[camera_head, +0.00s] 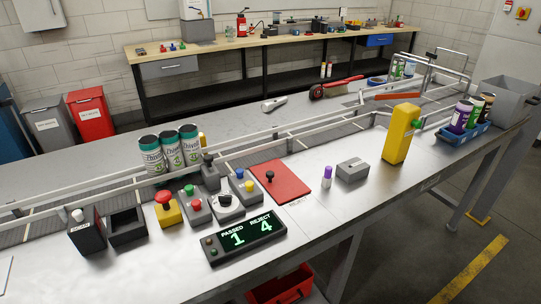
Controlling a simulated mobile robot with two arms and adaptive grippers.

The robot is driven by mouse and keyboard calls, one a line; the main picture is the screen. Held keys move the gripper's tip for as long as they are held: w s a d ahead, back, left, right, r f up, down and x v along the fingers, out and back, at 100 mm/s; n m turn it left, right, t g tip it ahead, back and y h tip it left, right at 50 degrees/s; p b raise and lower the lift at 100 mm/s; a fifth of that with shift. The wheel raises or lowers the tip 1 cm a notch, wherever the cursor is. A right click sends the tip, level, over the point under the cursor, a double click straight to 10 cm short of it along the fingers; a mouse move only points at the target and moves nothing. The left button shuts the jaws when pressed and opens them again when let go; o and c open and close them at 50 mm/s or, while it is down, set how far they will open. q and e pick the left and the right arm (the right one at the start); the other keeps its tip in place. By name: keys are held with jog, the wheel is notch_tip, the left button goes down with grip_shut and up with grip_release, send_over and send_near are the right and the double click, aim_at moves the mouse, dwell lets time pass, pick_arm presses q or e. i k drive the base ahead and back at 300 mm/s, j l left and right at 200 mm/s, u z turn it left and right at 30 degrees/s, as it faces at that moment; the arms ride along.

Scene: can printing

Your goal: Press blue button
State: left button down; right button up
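A small blue button (239,173) shows at the back of a grey control box (242,192), with a yellow button (249,186) in front of it. The box stands on the metal worktop between the red plate and the other button boxes. The blue button is small and its fine shape is hard to make out. Neither of my grippers shows in the head view, and nothing touches the box.
Beside it stand a box with green and red buttons (196,210), a yellow box with a red mushroom button (167,211) and a red plate with a black knob (281,181). Cans (171,152) stand behind.

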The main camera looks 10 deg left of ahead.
aim_at(239, 171)
jog(key=i+l, duration=0.15)
jog(key=l, duration=0.15)
jog(key=i+l+u, duration=0.15)
jog(key=l, duration=0.2)
jog(key=i+l, duration=0.1)
jog(key=l, duration=0.2)
jog(key=i+l+u, duration=0.1)
jog(key=l, duration=0.25)
